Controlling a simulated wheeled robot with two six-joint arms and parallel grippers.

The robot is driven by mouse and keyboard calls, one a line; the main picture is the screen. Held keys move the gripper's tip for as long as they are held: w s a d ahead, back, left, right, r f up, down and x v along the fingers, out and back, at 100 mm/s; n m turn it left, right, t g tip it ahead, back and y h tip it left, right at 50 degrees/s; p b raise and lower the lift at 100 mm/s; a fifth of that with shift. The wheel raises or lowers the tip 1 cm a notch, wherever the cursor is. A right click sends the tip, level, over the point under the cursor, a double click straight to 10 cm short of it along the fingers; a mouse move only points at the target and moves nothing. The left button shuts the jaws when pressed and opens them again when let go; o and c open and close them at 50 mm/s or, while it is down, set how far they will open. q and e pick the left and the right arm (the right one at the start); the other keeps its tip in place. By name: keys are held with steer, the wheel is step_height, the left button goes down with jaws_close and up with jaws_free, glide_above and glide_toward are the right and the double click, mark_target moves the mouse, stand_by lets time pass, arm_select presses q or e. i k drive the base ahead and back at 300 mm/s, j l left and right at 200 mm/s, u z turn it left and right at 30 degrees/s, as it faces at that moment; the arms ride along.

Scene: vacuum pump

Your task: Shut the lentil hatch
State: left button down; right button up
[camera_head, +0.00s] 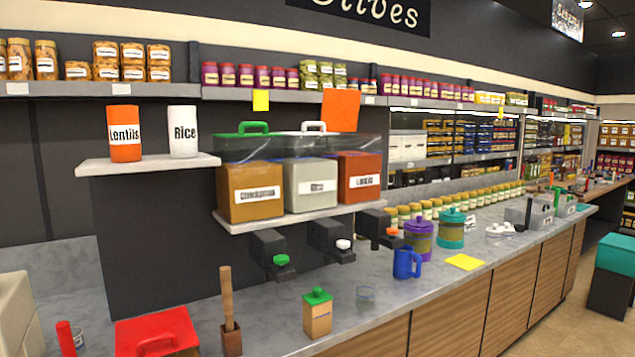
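Three dispenser bins stand side by side on a wall shelf in the head view. The right one is the orange-red lentil bin (359,178) with a white label that is hard to read. Its orange hatch (340,110) stands upright above the bin, swung open. The green-handled hatch (243,132) on the left bin and the white-handled hatch (308,131) on the middle bin lie flat and look shut. An orange spout knob (393,232) shows below the lentil bin. Neither of my grippers is in view.
An orange Lentils canister (125,133) and a white Rice canister (183,131) stand on a small shelf at left. The counter below holds a blue mug (407,263), a green-lidded box (317,313), a purple jar (418,240) and a red-lidded box (157,335).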

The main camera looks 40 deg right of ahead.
mark_target(340, 106)
steer(key=z, duration=1.65)
steer(key=i+l+u, duration=0.1)
steer(key=u, duration=1.1)
steer(key=i+l+u, duration=0.15)
steer(key=l+u, duration=0.25)
steer(key=l, duration=0.2)
steer(key=l+u, duration=0.35)
steer(key=l, duration=0.25)
steer(key=l+u, duration=0.4)
steer(key=l, duration=0.2)
steer(key=k+l+u, duration=0.1)
steer(key=l+u, duration=0.3)
steer(key=l, duration=0.25)
